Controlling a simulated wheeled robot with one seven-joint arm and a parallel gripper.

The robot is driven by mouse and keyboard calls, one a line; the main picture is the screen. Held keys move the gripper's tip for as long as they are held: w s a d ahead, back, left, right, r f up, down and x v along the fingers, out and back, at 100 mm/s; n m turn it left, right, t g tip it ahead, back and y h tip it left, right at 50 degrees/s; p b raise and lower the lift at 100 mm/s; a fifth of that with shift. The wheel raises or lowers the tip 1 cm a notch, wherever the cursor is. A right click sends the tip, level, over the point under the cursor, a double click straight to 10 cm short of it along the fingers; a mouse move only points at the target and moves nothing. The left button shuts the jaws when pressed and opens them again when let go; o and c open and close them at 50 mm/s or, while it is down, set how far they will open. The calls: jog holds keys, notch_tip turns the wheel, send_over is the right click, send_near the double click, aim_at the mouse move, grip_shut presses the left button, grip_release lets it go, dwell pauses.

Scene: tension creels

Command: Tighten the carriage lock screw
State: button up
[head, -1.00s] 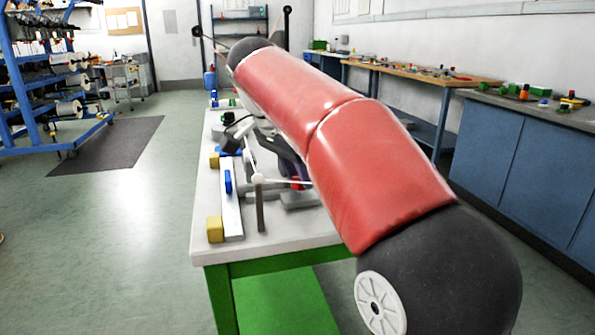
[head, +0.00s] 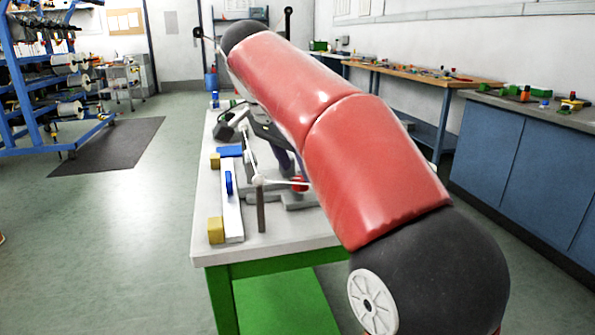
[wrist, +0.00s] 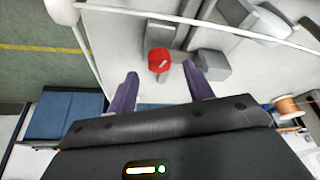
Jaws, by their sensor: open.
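The screw with a red knob (wrist: 159,61) shows in the wrist view, beside grey blocks on the pale bench top. It also shows in the head view (head: 299,184), close to the left edge of my red arm. My gripper (wrist: 162,70) is open, with its two purple fingers apart. In the wrist view the red knob appears between and just beyond the fingertips. No contact is visible, and the distance in depth is hard to judge. In the head view my arm hides most of the gripper and part of the carriage area.
A thin white rod with a white ball (head: 258,180) stands near the knob. A white bar with a blue piece (head: 229,183) and yellow blocks (head: 215,230) lie along the left of the bench (head: 285,243). The floor to the left is open.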

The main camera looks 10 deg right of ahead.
jog(key=shift+v, duration=2.7)
